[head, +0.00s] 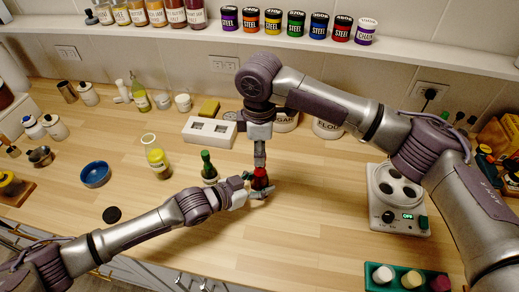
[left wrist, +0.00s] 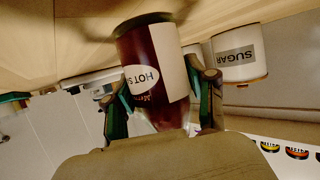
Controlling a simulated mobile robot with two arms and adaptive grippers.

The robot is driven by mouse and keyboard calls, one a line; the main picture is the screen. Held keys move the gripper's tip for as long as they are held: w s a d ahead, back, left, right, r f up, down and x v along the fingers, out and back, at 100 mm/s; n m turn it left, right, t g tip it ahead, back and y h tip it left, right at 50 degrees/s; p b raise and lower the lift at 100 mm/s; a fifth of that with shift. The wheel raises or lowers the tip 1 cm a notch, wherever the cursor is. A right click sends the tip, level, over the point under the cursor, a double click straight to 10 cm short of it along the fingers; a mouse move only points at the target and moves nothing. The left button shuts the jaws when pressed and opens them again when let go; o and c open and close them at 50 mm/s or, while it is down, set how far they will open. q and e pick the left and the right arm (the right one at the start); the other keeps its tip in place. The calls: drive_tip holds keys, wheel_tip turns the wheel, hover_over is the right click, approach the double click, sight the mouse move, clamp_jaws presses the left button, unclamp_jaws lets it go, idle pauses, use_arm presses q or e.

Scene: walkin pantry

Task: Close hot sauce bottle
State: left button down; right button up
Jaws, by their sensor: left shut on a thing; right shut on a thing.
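The hot sauce bottle (head: 261,181) is dark red and stands on the wooden counter near the middle of the head view. In the left wrist view the bottle (left wrist: 155,75), with a white "HOT S…" label, fills the space between my fingers. My left gripper (head: 258,190) is shut around the bottle's body; its fingers also show in the left wrist view (left wrist: 163,100). My right gripper (head: 260,168) comes straight down from above and is shut at the bottle's top. What it grips, likely the cap, is hidden by its fingers.
A green bottle (head: 208,166) stands just left of the grippers. A white appliance (head: 398,216) and a green tray (head: 405,266) are at right. The counter in between is clear.

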drive_tip(key=shift+f, duration=0.55)
